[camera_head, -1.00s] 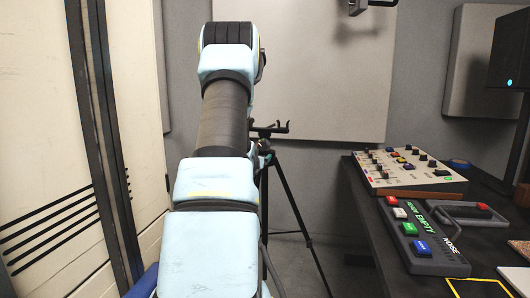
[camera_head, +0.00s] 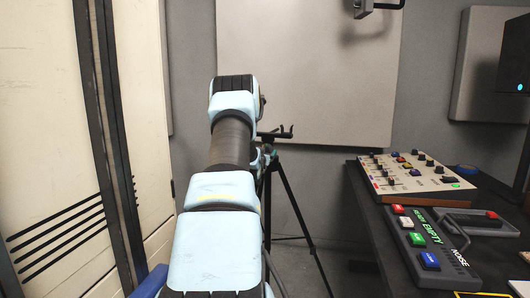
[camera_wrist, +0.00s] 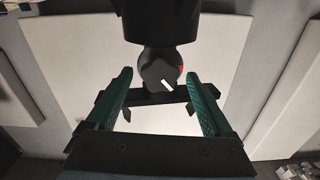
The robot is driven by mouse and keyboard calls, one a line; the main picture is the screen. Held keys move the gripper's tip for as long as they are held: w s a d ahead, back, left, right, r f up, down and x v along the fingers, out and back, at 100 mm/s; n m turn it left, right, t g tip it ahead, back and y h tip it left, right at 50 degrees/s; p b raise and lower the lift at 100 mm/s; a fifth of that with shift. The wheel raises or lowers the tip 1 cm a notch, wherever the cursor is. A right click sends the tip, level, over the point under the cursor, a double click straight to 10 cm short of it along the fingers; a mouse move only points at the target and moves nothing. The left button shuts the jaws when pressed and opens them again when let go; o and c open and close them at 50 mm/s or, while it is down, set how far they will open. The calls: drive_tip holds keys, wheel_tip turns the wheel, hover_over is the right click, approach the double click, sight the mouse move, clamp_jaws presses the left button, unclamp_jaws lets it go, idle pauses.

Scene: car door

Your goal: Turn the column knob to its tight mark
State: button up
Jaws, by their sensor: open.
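The column knob (camera_wrist: 158,72) is a round dark knob with a white pointer line, in the upper middle of the wrist view. Its white line points down and to the right. A red mark (camera_wrist: 181,68) sits at its right edge. My gripper (camera_wrist: 165,100) is open, its two green fingers on either side of the knob in the picture and apart from it. A dark bar crosses behind the knob.
A dark desk (camera_head: 375,215) stands at the right with a mixing panel (camera_head: 410,178) and a button box (camera_head: 432,240). A cream cabinet (camera_head: 60,120) fills the left. Pale panels hang on the far wall. Floor shows between the tripod and the desk.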

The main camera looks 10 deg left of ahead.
drive_tip(key=shift+w, duration=0.15)
clamp_jaws()
idle(0.7)
